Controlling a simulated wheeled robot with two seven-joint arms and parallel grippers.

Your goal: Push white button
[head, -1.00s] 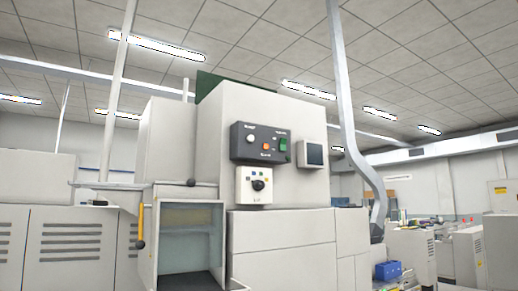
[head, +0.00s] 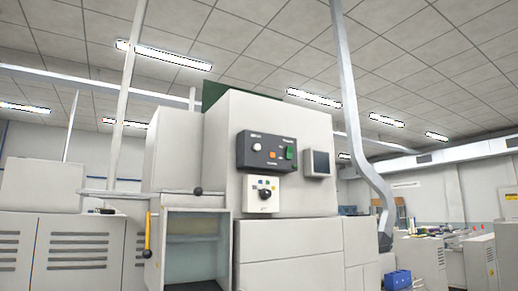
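The white button (head: 257,147) is a small round knob on the left side of a dark control panel (head: 267,160). The panel is on the front of a tall light-grey machine (head: 221,112). An orange button (head: 272,155) and a green switch (head: 290,153) sit to its right on the same panel. Below is a pale panel (head: 262,204) with a black rotary knob (head: 264,194). Neither of my grippers shows in the head view, and nothing covers the white button.
A small dark screen (head: 320,162) is right of the panel. An open compartment (head: 192,246) and a yellow lever (head: 148,235) are at lower left. A bent grey pipe (head: 362,130) runs down at right. A blue box (head: 397,280) stands low at right.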

